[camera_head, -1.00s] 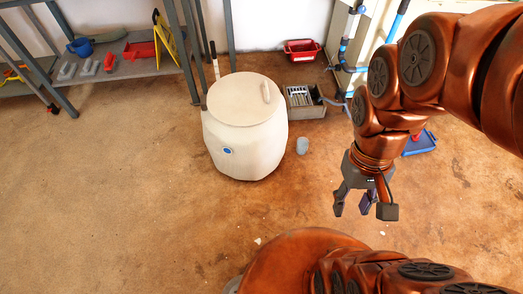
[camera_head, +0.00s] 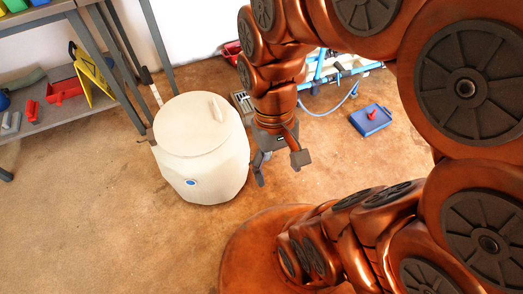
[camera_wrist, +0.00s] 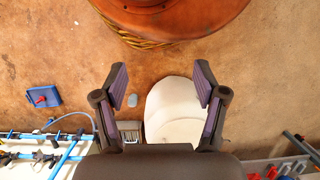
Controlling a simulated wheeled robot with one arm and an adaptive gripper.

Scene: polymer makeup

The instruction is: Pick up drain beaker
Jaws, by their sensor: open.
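The drain beaker appears to be the small grey-blue cup (camera_wrist: 132,100) on the brown floor in the wrist view, beside the white barrel. My gripper (camera_head: 281,166) hangs pointing down, just right of the barrel in the head view. In the wrist view my gripper (camera_wrist: 161,80) has its two purple-padded fingers wide apart with nothing between them. The cup lies well below the fingers, nearer the left one, and nothing touches it.
The white lidded barrel (camera_head: 201,160) stands close to the left of my gripper. A grey crate (camera_wrist: 130,129) sits behind the cup. A blue tray (camera_head: 370,120) with a red item lies at the right. Shelving (camera_head: 45,123) stands at the left; the front left floor is clear.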

